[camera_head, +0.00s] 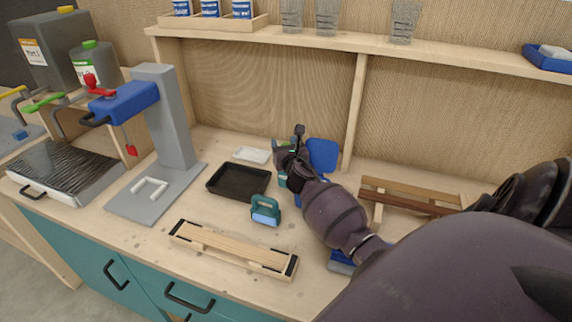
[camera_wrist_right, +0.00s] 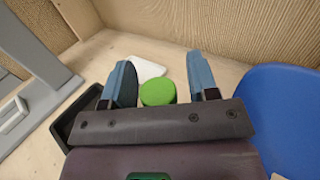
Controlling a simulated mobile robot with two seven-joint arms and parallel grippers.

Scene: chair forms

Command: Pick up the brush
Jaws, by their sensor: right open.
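My right gripper (camera_head: 281,163) is over the middle of the bench, its fingers pointing toward the back left. In the right wrist view, its two blue-grey fingers (camera_wrist_right: 160,68) are spread, with a round green top (camera_wrist_right: 158,92) showing between and below them. I cannot tell whether this green thing is part of the brush; its lower part is hidden by the gripper. A teal block with a looped handle (camera_head: 265,211) stands on the bench in front of the gripper, apart from it. No bristles can be made out. My left gripper is not in view.
A black tray (camera_head: 227,192) and a small white dish (camera_head: 253,155) lie left of the gripper. A blue curved panel (camera_head: 323,154) stands close on its right. A wooden slatted frame (camera_head: 222,251) lies in front, and a grey press (camera_head: 177,120) stands left. A shelf (camera_head: 330,42) runs above.

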